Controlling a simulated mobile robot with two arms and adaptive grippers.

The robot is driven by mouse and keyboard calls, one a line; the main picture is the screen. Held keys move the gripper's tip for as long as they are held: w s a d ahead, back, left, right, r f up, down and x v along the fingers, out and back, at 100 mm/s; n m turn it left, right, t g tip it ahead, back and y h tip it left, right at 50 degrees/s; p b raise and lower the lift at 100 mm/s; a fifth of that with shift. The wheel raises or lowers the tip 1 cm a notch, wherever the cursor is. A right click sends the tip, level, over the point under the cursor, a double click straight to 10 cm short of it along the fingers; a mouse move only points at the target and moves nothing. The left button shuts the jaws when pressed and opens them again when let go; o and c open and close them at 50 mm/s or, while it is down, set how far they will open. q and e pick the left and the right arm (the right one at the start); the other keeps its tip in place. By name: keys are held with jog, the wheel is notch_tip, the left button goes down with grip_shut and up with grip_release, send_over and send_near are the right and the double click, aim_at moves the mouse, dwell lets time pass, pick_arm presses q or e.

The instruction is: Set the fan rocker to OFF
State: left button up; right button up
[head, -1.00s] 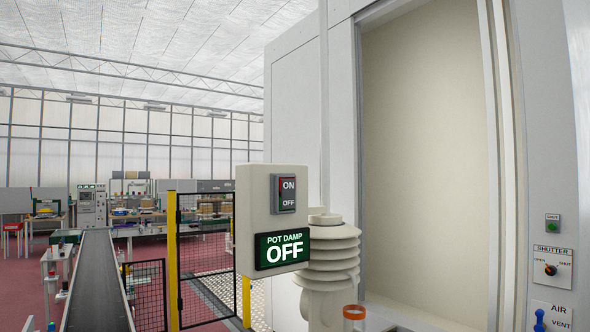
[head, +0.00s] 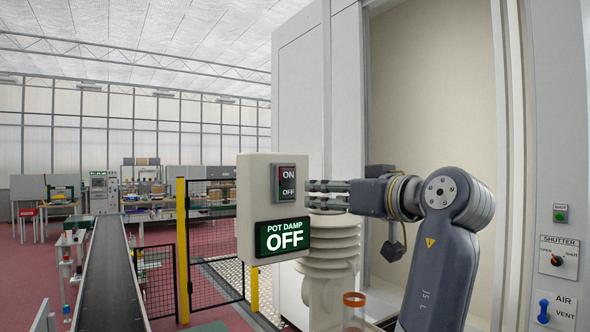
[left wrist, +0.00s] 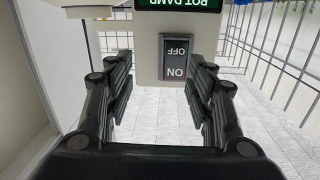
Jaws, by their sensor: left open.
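A dark rocker (head: 287,184) marked ON above and OFF below sits on the front of a cream control box (head: 246,205). A green-lit display (head: 283,238) under it reads POT DAMP OFF; no fan label shows. I cannot tell which way the rocker is tilted. My left gripper (head: 312,186) is just right of the box, its fingers pointing at the rocker side. In the left wrist view the rocker (left wrist: 175,60) appears upside down between the open fingers (left wrist: 161,65), with nothing held. My right gripper is not in view.
A ribbed cream column (head: 328,245) stands beside the box, with an orange-rimmed clear cup (head: 354,312) below. A large cabinet (head: 300,95) with a recess lies behind. Shutter (head: 558,257) and air (head: 554,309) controls are at right. A conveyor (head: 104,275) and mesh fence (head: 212,220) are at left.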

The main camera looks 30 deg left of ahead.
pick_arm(q)
jog(key=n, duration=0.1)
send_near(289, 169)
jog(key=d, duration=0.2)
jog(key=shift+g+y, duration=0.3)
jog(key=shift+y, duration=0.1)
jog(key=p+x, duration=0.5)
jog(key=x, duration=0.4)
jog(key=shift+s+a, duration=0.15)
jog(key=shift+a, duration=0.05)
jog(key=shift+w+a+f+p, duration=0.2)
jog(key=shift+a+p, duration=0.1)
jog(key=shift+a, duration=0.15)
